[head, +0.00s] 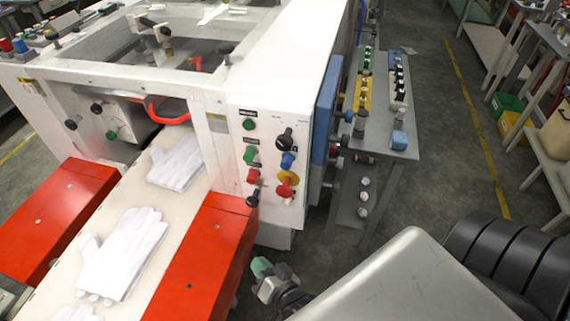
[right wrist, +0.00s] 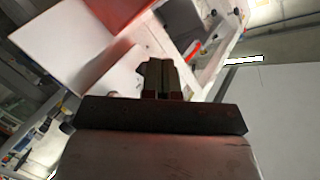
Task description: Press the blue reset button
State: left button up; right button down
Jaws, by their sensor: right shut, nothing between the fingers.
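The blue button (head: 288,160) sits on the white control panel (head: 262,117), below a black knob (head: 285,139) and above a red button with a yellow surround (head: 287,184). My right gripper (head: 261,268) is below the panel and to the left of the blue button, apart from it. Its fingers are shut and empty, and they also show in the right wrist view (right wrist: 155,74). I cannot pick out the blue button in the right wrist view. My left gripper is not in view.
Green, red and black knobs (head: 251,154) line the panel's left side. Red blocks (head: 205,262) flank a belt (head: 188,205) with white gloves (head: 122,250). A grey side table (head: 384,143) with small parts stands behind the panel. Grey floor (head: 440,180) is open at right.

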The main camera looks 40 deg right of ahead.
aim_at(287, 161)
jog(key=d+r+m+t+h, duration=0.1)
jog(key=r+m+t, duration=0.1)
jog(key=r, duration=0.7)
jog(key=d+r+m+t+h, duration=0.2)
jog(key=r+m+t, duration=0.1)
jog(key=r, duration=0.7)
jog(key=shift+w+d, duration=0.25)
jog(key=shift+d, duration=0.05)
jog(key=shift+d+f, duration=0.1)
jog(key=w+d, duration=0.5)
jog(key=d, duration=0.1)
jog(key=shift+w+d+b, duration=0.25)
jog(key=shift+w+b, duration=0.1)
dwell(0.7)
jog(key=shift+w+d, duration=0.3)
jog(key=shift+d, duration=0.05)
